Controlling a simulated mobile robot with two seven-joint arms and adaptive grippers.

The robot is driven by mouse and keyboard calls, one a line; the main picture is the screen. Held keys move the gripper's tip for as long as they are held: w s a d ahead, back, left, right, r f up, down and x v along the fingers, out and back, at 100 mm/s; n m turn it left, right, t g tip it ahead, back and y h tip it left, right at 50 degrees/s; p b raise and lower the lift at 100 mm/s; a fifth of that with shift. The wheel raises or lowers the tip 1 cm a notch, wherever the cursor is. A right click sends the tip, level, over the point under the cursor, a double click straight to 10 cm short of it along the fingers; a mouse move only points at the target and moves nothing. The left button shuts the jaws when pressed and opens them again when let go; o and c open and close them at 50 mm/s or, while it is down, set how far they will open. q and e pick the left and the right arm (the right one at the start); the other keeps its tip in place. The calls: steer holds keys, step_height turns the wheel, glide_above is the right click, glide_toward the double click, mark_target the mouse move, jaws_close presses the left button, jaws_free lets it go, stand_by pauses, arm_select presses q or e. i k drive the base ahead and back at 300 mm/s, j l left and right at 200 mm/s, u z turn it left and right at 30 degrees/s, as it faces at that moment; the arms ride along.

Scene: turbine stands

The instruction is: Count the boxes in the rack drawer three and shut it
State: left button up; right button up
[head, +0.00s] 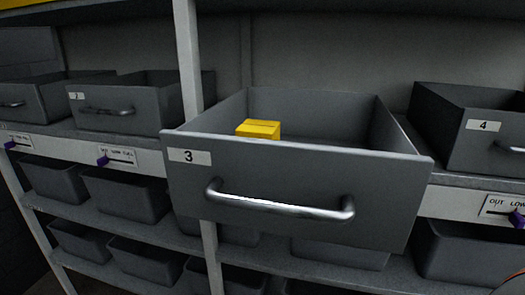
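Drawer three (240,175) is a dark grey rack drawer with a white label "3" and a silver bar handle (280,205). It is pulled well out of the rack toward me. One yellow box (259,129) shows inside, toward the left; the front panel hides its lower part and much of the drawer floor. Neither of my grippers can be made out in the head view. A small orange edge shows in the bottom right corner, too little to identify.
Drawer four (490,136) is at the right, another labelled drawer (120,100) at the left. Slider labels with purple pointers line the shelf edge (75,149). Grey bins (125,198) fill the lower shelves. A pale rack post (187,60) stands behind drawer three.

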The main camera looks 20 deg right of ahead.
mark_target(342, 170)
steer(key=k+l, duration=0.1)
steer(key=l, duration=0.35)
steer(key=k+l+u, duration=0.15)
steer(key=l, duration=0.3)
steer(key=k+l, duration=0.1)
steer(key=l, duration=0.35)
